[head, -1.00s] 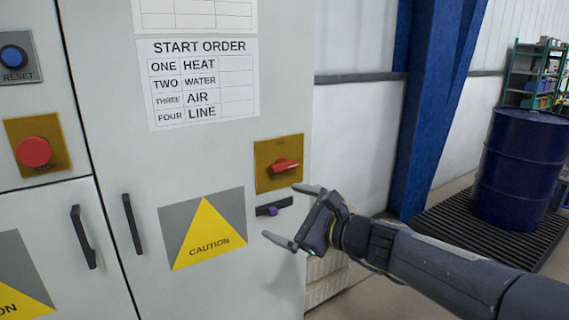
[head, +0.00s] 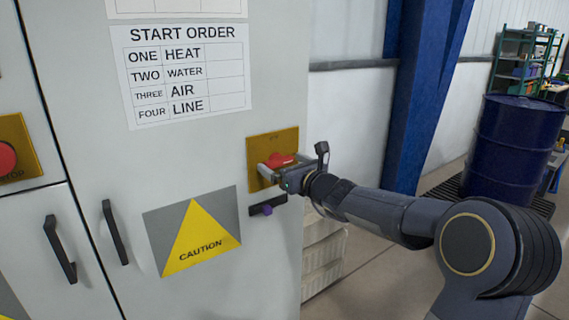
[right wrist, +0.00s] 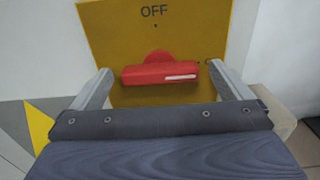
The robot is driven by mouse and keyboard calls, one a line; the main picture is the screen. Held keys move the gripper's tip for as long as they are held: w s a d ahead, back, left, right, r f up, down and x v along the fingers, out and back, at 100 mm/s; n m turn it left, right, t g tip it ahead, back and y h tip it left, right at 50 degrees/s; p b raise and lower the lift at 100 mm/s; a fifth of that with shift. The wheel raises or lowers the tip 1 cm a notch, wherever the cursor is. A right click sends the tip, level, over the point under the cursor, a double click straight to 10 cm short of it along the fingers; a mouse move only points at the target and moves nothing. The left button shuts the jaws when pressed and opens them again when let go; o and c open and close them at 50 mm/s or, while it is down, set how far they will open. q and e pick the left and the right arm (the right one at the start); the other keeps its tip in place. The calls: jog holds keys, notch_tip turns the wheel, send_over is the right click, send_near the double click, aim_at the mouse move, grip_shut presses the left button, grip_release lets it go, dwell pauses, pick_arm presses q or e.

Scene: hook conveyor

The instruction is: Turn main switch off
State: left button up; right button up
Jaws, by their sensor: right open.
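The main switch is a red rotary handle (head: 280,160) on a yellow plate (head: 260,146) on the grey cabinet door. In the right wrist view the red handle (right wrist: 160,75) lies nearly level, with a white mark on its right part. The word OFF and a dot stand above it on the plate (right wrist: 190,35). My right gripper (head: 274,168) is at the switch and open. In the right wrist view its two fingers (right wrist: 160,82) stand on either side of the handle, with small gaps visible. My left gripper is not in view.
A small dark bar with a purple part (head: 266,207) sits just below the switch plate. A caution sign (head: 190,230), a start order sheet (head: 185,70) and a red stop button (head: 5,158) are on the cabinet. A blue post (head: 420,90) and blue barrel (head: 508,150) stand to the right.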

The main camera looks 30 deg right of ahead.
jog(key=shift+c, duration=0.2)
jog(key=c, duration=0.9)
jog(key=shift+f+n+b, duration=0.15)
jog(key=shift+n+b, duration=0.15)
jog(key=shift+b, duration=0.3)
jog(key=shift+c, duration=0.2)
jog(key=n+b, duration=0.2)
jog(key=b, duration=0.1)
jog(key=n+b, duration=0.3)
jog(key=shift+a+f+n+b, duration=0.15)
jog(key=shift+n+b, duration=0.15)
jog(key=n+b, duration=0.4)
jog(key=n, duration=0.1)
jog(key=n+b, duration=0.2)
jog(key=n, duration=0.1)
jog(key=shift+n, duration=0.4)
jog(key=shift+a+n+b, duration=0.1)
jog(key=shift+n+b, duration=0.8)
jog(key=shift+n, duration=0.6)
